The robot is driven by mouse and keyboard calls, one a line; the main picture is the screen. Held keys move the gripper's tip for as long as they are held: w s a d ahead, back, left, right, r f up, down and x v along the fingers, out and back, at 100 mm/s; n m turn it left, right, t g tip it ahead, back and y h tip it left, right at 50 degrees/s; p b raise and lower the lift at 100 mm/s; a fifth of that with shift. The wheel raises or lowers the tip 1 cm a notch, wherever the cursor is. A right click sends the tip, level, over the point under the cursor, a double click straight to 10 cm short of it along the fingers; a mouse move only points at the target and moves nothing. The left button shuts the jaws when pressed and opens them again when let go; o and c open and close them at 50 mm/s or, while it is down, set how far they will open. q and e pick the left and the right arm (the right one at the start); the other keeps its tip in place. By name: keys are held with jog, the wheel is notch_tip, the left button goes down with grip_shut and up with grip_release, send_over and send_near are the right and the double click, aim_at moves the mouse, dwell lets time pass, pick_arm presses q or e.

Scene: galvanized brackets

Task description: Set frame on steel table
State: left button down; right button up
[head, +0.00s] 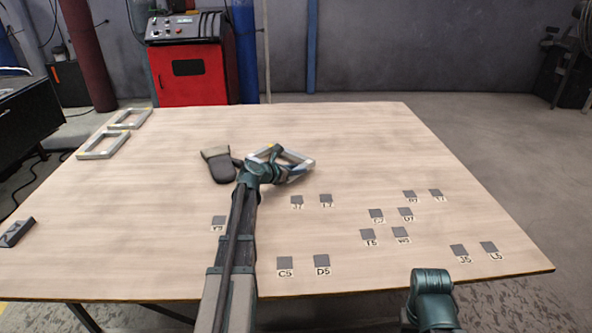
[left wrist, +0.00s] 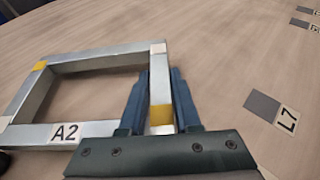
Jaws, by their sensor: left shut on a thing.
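A rectangular galvanized frame (head: 304,160) is near the middle of the light, wood-look tabletop (head: 150,220). In the left wrist view the frame (left wrist: 95,55) carries an A2 label and yellow patches. My left gripper (head: 280,167) is shut on one of its bars; the two blue fingers (left wrist: 158,95) sit on either side of that bar. I cannot tell whether the frame touches the tabletop. Part of my right arm shows at the bottom right; its gripper is out of view. I cannot tell which surface is the steel table.
Two similar frames (head: 104,145) (head: 129,119) lie at the back left. A dark glove-like item (head: 218,165) lies just left of my left gripper. Several grey squares with labels, including C5 (head: 285,263), dot the right half. A grey bracket (head: 17,232) is at the left edge.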

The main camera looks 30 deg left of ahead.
pick_arm(q)
jog(key=shift+r+p, duration=0.3)
jog(key=shift+r, duration=0.35)
jog(key=shift+s+r, duration=0.15)
jog(key=shift+s, duration=0.05)
jog(key=s+d, duration=0.1)
jog(key=s, duration=0.4)
jog(key=s+d+p, duration=0.1)
jog(key=s, duration=0.4)
jog(key=s+d+r, duration=0.1)
jog(key=s, duration=0.4)
jog(key=shift+s+d+r, duration=0.1)
jog(key=shift+d, duration=0.1)
notch_tip(320, 180, up, 24)
jog(key=p, duration=2.4)
jog(key=shift+p, duration=0.3)
jog(key=shift+r, duration=0.15)
